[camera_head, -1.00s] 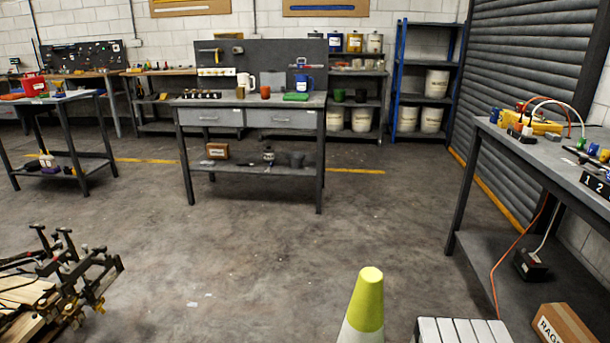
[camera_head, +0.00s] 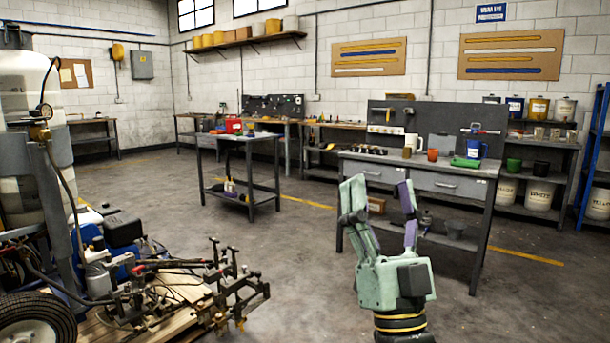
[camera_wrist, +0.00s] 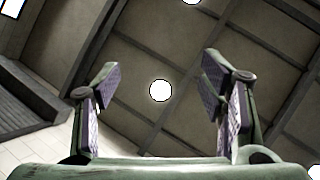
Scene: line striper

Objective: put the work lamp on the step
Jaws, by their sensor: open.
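My gripper (camera_head: 381,192) stands upright at the lower middle of the head view, with its green fingers spread apart and nothing between them. In the wrist view the gripper (camera_wrist: 158,78) is also open and empty, facing the ceiling and its round lights. I cannot make out a work lamp or a step in either current view.
The line striper (camera_head: 100,250) fills the left side, with clamps (camera_head: 225,290) and boards at its front. A small table (camera_head: 240,142) stands behind it. A drawer workbench (camera_head: 420,165) with mugs stands behind my gripper. Open floor (camera_head: 300,250) lies between.

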